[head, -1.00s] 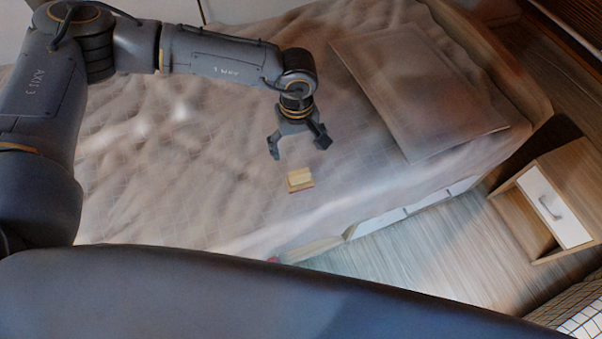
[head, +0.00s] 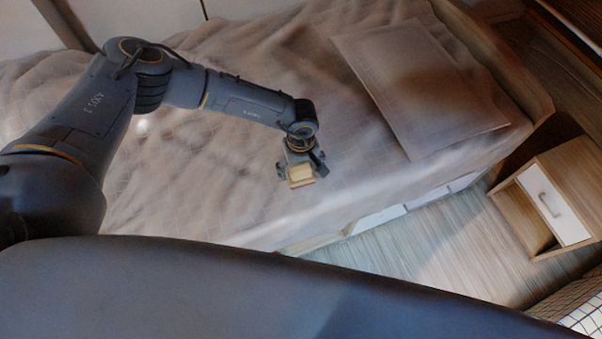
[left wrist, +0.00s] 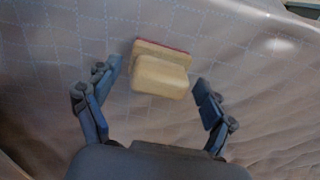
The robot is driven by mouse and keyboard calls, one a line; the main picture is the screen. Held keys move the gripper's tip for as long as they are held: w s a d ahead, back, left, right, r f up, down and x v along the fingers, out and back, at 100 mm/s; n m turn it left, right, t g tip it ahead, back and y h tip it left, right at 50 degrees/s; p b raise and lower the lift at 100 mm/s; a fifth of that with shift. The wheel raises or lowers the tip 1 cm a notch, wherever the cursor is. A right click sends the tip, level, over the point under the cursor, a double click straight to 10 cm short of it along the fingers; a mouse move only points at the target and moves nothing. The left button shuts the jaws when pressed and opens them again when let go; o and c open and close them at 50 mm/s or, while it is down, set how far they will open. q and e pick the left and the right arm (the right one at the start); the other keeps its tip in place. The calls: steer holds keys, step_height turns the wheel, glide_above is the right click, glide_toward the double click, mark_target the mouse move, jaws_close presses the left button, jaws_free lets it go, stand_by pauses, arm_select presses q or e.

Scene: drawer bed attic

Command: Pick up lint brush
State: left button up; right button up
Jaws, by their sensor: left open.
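The lint brush (head: 301,174) is a small pale wooden block with a thin red edge, lying on the bed cover. In the left wrist view the lint brush (left wrist: 160,75) lies just beyond and between the fingers. My left gripper (head: 300,171) is open, with its fingers on either side of the brush in the head view. In the left wrist view my left gripper (left wrist: 158,80) has its fingers spread wide, with a gap on each side of the brush. I cannot tell its exact height above the bed. My right gripper is not in view.
The bed (head: 215,190) has a wrinkled, grid-patterned cover. A flat pillow (head: 415,85) lies on it to the right. A wooden nightstand (head: 550,200) with a white drawer front stands beyond the bed's right side. Wooden floor (head: 440,255) lies between them.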

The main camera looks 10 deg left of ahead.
arm_select(q)
steer(key=c, duration=1.4)
steer(key=shift+r, duration=0.25)
step_height(320, 180, up, 2)
steer(key=shift+r, duration=0.1)
steer(key=s+r, duration=0.3)
steer(key=s, duration=0.1)
steer(key=s+r, duration=0.3)
steer(key=s, duration=0.2)
steer(key=s+r+b, duration=0.1)
steer(key=s+r, duration=0.3)
steer(key=s, duration=0.1)
steer(key=shift+r, duration=0.1)
